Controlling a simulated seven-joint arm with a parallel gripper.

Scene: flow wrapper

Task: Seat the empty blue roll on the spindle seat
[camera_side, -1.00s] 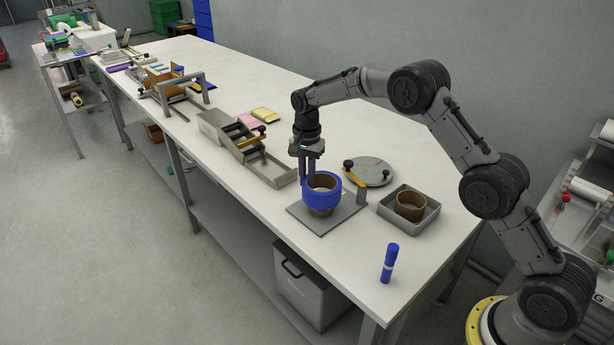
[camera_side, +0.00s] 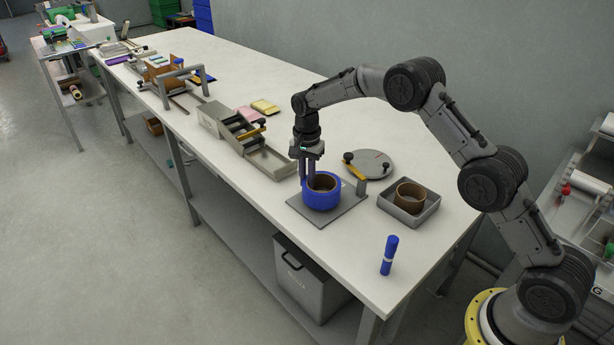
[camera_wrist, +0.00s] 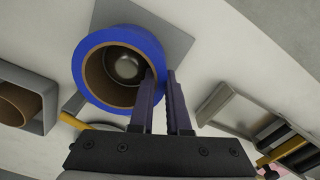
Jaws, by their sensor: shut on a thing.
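The blue roll (camera_side: 321,197), a blue ring with a brown core, stands upright at the grey square plate (camera_side: 343,213) in the side view. In the wrist view the roll (camera_wrist: 92,82) surrounds a round metal spindle (camera_wrist: 124,66), which shows inside its core. My gripper (camera_side: 309,178) points down at the roll's far left side. In the wrist view my gripper (camera_wrist: 163,76) is shut on the roll's wall, one finger at the inside and one at the outside. The roll's underside looks at or very near the plate; exact contact cannot be told.
A grey tray (camera_side: 431,214) with a brown core (camera_side: 410,197) stands to the right. A round grey disc (camera_side: 372,163) with a yellow-handled lever is behind. A metal frame tray (camera_side: 270,166) lies left of the plate.

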